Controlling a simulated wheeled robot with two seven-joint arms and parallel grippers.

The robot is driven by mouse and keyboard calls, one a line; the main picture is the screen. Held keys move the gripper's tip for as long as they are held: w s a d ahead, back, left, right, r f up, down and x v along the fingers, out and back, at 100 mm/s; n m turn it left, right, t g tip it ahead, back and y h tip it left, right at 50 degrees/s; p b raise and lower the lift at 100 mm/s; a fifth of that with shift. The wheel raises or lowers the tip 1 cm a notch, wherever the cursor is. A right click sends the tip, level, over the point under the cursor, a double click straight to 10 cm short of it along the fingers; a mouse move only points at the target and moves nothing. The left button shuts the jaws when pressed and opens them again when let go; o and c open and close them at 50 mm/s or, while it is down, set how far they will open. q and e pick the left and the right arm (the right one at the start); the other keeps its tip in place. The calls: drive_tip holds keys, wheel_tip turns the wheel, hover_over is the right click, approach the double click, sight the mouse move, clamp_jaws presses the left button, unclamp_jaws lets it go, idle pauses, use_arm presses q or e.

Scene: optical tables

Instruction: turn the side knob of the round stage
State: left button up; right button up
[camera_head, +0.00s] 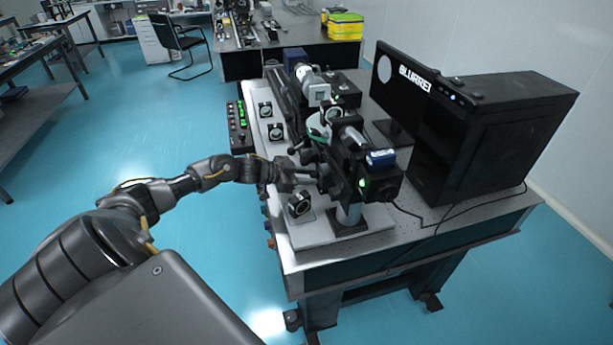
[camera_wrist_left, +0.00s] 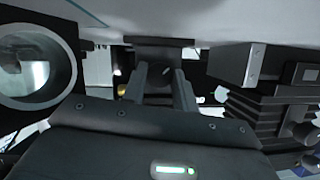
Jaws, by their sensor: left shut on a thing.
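My left gripper (camera_head: 312,176) reaches from the left to the near side of the black optical assembly on the table. In the left wrist view, its two fingers (camera_wrist_left: 160,88) are closed around a small dark knob (camera_wrist_left: 160,73) just under a dark plate; the fingers hide most of the knob. The round stage (camera_head: 318,126) seems to be the pale green-edged disc in the assembly, a little above the gripper in the head view. Whether the held knob belongs to that disc is hard to tell. My right gripper is not in view.
A lens in a square mount (camera_head: 299,205) stands close to the gripper; a large round lens (camera_wrist_left: 35,68) fills the left of the wrist view. A black stage block (camera_wrist_left: 270,90) is close on the right. A computer tower (camera_head: 490,140) and monitor stand beyond the assembly.

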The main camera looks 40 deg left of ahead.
use_arm(q)
drive_tip(key=shift+m+y, duration=0.3)
drive_tip(key=o, duration=0.9)
drive_tip(key=shift+t, duration=0.3)
drive_tip(key=shift+o, duration=0.2)
drive_tip(key=shift+s+a, duration=0.3)
drive_tip(key=shift+s, duration=0.1)
drive_tip(key=b+v, duration=0.1)
drive_tip(key=v, duration=0.7)
drive_tip(key=shift+r+b, duration=0.1)
drive_tip(key=shift+b, duration=0.2)
drive_tip(key=shift+v, duration=0.95)
drive_tip(key=shift+w+r, duration=0.15)
